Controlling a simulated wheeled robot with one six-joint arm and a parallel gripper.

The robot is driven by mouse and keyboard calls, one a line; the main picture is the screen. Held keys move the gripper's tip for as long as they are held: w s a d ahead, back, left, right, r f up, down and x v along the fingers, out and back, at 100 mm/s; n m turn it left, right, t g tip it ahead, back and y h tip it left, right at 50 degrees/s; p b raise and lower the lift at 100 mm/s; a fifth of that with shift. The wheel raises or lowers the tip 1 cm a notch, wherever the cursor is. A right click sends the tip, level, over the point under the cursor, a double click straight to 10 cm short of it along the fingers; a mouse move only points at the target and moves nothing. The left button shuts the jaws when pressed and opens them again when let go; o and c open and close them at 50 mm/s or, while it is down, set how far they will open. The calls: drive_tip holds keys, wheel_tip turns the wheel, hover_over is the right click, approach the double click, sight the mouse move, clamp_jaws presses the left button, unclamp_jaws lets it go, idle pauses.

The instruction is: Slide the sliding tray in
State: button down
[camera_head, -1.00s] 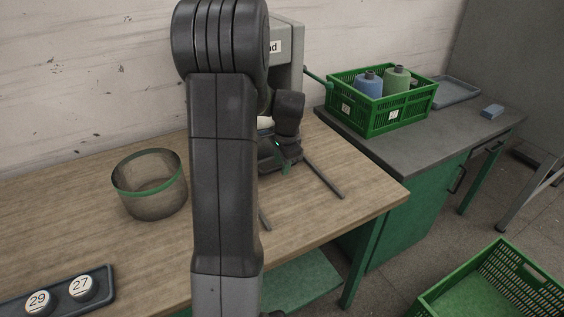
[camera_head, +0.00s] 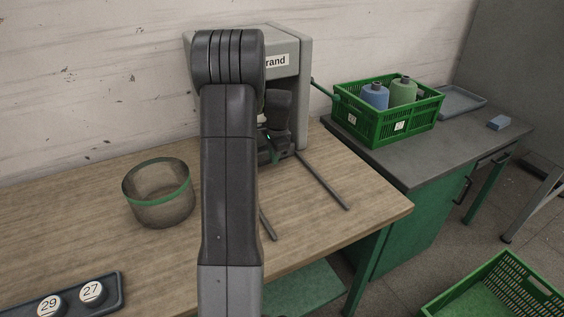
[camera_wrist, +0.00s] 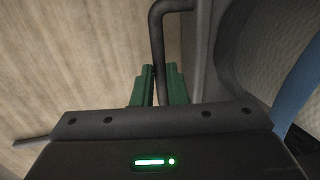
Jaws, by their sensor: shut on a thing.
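My gripper (camera_wrist: 158,80) has its green fingers shut on a dark bent bar, the handle (camera_wrist: 157,35) of the sliding tray. The grey edge of the sliding tray (camera_wrist: 197,50) runs just right of the handle in the wrist view. In the head view my gripper (camera_head: 273,148) is at the opening of the grey winder (camera_head: 303,95), partly hidden by my arm. Two dark rails (camera_head: 325,182) reach out from the winder over the wooden table. Most of the tray is hidden behind my arm.
A mesh bin with a green band (camera_head: 158,207) stands left on the wooden table (camera_head: 80,225). A dark tray with numbered round pieces (camera_head: 112,292) lies front left. A green crate (camera_head: 372,133) with a blue and a green cone is on the grey bench to the right.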

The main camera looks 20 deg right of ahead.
drive_tip(key=shift+w+r, duration=0.15)
drive_tip(key=shift+w, duration=0.6)
drive_tip(key=c, duration=1.5)
unclamp_jaws()
drive_tip(key=shift+w+a, duration=0.1)
drive_tip(key=shift+o, duration=0.2)
wheel_tip(320, 180, up, 13)
drive_tip(key=s, duration=0.2)
drive_tip(key=shift+s+d+r+b, duration=0.2)
drive_tip(key=shift+s+b, duration=0.2)
drive_tip(key=shift+f, duration=0.1)
